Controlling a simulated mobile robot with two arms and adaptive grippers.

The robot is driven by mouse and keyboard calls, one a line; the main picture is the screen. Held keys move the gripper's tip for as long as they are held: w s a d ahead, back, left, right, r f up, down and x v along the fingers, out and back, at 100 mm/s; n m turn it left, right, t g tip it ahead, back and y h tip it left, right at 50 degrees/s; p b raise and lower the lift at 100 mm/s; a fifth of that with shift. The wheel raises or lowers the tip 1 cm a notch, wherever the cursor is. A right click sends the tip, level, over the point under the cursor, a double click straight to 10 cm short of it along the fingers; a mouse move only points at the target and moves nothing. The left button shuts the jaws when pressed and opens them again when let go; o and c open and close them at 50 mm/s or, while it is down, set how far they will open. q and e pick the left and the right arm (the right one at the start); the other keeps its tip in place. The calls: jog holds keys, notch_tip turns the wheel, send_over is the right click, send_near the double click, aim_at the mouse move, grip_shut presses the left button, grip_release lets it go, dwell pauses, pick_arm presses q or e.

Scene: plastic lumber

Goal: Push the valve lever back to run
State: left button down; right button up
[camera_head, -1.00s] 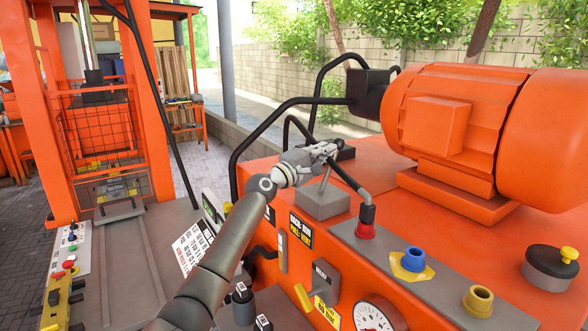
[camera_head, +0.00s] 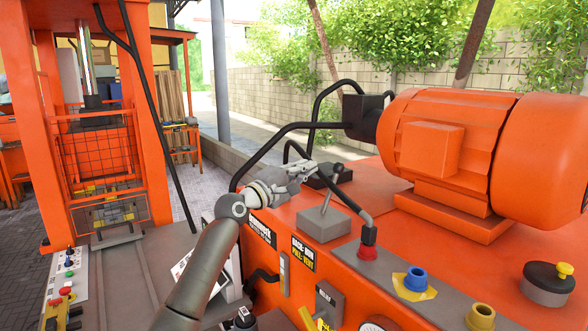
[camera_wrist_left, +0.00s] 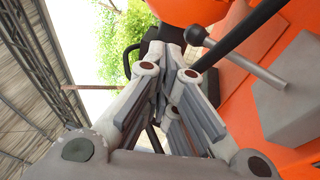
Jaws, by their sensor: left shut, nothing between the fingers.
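The valve lever (camera_head: 328,203) is a thin grey rod rising at a tilt from a grey valve block (camera_head: 322,226) on the orange machine top. In the left wrist view the lever (camera_wrist_left: 243,62) runs from the block (camera_wrist_left: 290,103) to a round knob, beside and beyond the fingers. My left gripper (camera_head: 308,168) is shut and empty, above and slightly left of the lever in the head view, apparently apart from it. Its fingers (camera_wrist_left: 172,65) fill the middle of the left wrist view. A yellow-and-black label (camera_head: 303,252) is on the panel below the block. My right gripper is not in view.
A black hose (camera_head: 352,205) curves behind the block to a red fitting (camera_head: 368,246). Black pipes (camera_head: 262,150) arch behind my gripper. A large orange motor (camera_head: 460,150) stands to the right, with blue (camera_head: 415,280) and yellow (camera_head: 481,318) fittings in front.

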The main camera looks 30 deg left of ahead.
pick_arm(q)
jog(key=s, duration=0.1)
jog(key=s+r, duration=0.1)
jog(key=s, duration=0.1)
jog(key=shift+s+a+r+b, duration=0.3)
jog(key=shift+s+a+b, duration=0.05)
jog(key=shift+s, duration=0.05)
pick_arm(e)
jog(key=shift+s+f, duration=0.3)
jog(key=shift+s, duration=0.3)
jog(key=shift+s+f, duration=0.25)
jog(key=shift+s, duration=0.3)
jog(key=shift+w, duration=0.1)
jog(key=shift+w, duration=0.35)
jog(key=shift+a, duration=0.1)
